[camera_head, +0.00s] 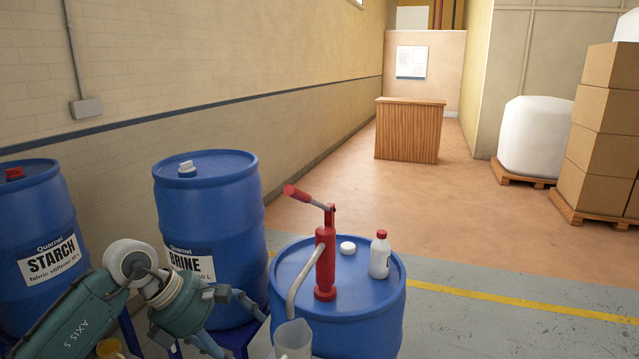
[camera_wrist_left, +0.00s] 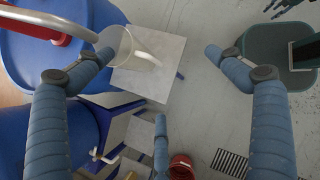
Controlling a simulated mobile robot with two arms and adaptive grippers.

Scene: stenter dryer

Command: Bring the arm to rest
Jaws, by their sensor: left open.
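My left arm (camera_head: 85,315) reaches in from the lower left in the head view. My left gripper (camera_head: 240,328) is open and empty, in front of the brine drum and left of the pump drum. In the left wrist view, its blue-grey fingers (camera_wrist_left: 160,72) are spread wide with nothing between them but floor and a stand behind. A clear jug (camera_head: 293,340) stands below the pump spout; it also shows in the left wrist view (camera_wrist_left: 123,46), behind the left finger's tip. I cannot tell whether they touch.
A blue drum (camera_head: 350,315) carries a red hand pump (camera_head: 325,262), a white cap (camera_head: 347,248) and a white bottle (camera_head: 380,256). The brine drum (camera_head: 215,215) and starch drum (camera_head: 35,215) stand by the wall.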

